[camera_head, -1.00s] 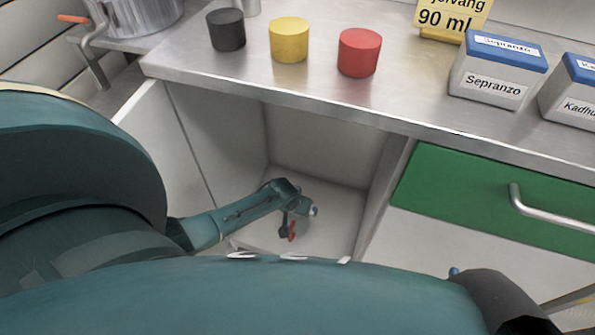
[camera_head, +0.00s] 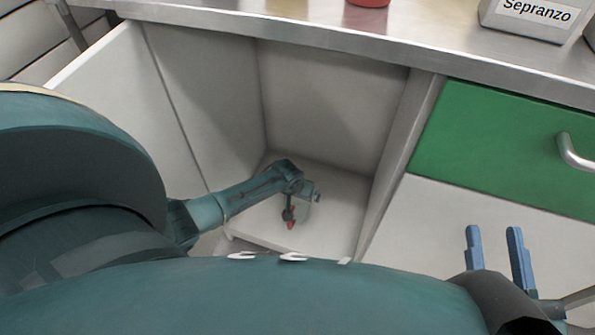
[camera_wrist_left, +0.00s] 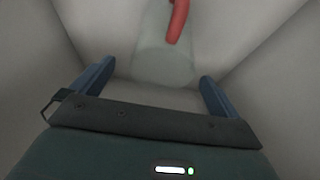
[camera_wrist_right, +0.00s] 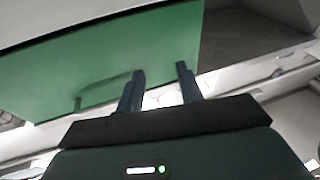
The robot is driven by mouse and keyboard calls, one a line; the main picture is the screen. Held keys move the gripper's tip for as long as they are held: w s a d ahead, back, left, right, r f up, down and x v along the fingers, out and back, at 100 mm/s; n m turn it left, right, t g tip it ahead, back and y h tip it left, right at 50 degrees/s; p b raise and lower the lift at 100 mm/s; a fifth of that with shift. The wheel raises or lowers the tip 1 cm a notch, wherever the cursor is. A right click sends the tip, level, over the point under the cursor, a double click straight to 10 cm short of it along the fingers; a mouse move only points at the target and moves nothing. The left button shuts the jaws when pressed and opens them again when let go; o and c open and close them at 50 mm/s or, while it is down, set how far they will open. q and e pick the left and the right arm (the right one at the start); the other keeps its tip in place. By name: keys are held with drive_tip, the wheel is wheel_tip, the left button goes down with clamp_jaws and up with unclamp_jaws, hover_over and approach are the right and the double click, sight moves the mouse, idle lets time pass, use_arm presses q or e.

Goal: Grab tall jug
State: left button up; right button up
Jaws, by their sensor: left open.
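The tall jug (camera_wrist_left: 165,55) is a pale, see-through grey vessel with a red handle (camera_wrist_left: 178,18). In the left wrist view it stands ahead of my left gripper (camera_wrist_left: 158,74), whose two blue fingers are spread apart, with the jug's near end showing between them. The jaws are not closed on it. In the head view my left arm reaches into the open cabinet, and the red handle (camera_head: 291,223) shows just below the wrist; most of the jug is hidden or too small to tell. My right gripper (camera_head: 495,235) is empty, its fingers apart, before the white cabinet front.
The cabinet's side walls (camera_head: 180,105) closely flank my left arm. A steel counter edge (camera_head: 330,38) runs above it. A green drawer (camera_head: 505,140) with a metal handle (camera_head: 575,152) is at the right. A Sepranzo box (camera_head: 535,18) stands on the counter.

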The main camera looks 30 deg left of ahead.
use_arm(q)
drive_tip(key=shift+b+x, duration=2.5)
drive_tip(key=shift+b, duration=0.8)
drive_tip(key=shift+s+a, duration=0.1)
drive_tip(key=shift+a, duration=0.05)
drive_tip(key=c, duration=0.8)
use_arm(e)
wheel_tip(320, 180, up, 7)
drive_tip(key=n+t+y, duration=0.1)
drive_tip(key=n+y, duration=0.5)
drive_tip(key=shift+w+d+t+y, duration=0.3)
drive_tip(key=shift+t, duration=0.1)
use_arm(q)
drive_tip(key=shift+c, duration=0.2)
